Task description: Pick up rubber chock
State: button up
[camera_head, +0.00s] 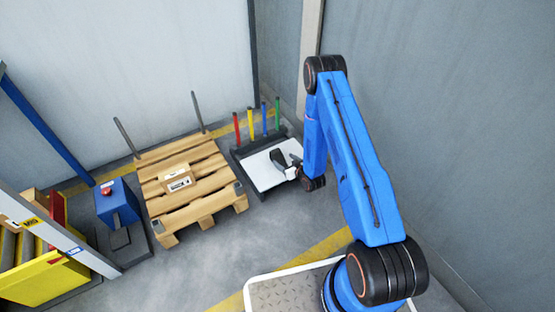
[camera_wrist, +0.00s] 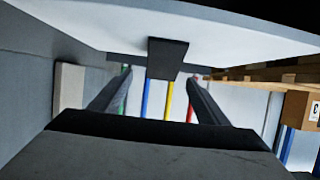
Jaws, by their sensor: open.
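The rubber chock (camera_wrist: 168,58) is a small dark block on a white platform top (camera_wrist: 230,35). In the wrist view the scene appears upside down, so the chock hangs from the platform at the top. My gripper (camera_wrist: 161,77) is open, with one dark finger on each side of the chock's line. The fingers look apart from the chock. In the head view a dark shape that looks like the chock (camera_head: 278,157) lies on the white platform (camera_head: 262,174), and my gripper (camera_head: 291,171) is low beside it. Contact cannot be told there.
Red, yellow, blue and green posts (camera_head: 256,124) stand behind the platform. A wooden pallet (camera_head: 165,217) with a cardboard box (camera_head: 178,178) and two upright stakes is to the left. A blue box with a red button (camera_head: 117,203) stands farther left. A grey wall (camera_head: 440,110) is close on the right.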

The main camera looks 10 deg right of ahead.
aim_at(278, 156)
jog(key=shift+a+x, duration=0.1)
jog(key=shift+x, duration=1.75)
jog(key=shift+a+x, duration=0.15)
jog(key=shift+x, duration=1.65)
jog(key=shift+r, duration=0.2)
jog(key=shift+c, duration=0.4)
jog(key=c, duration=1.2)
jog(key=shift+r, duration=0.1)
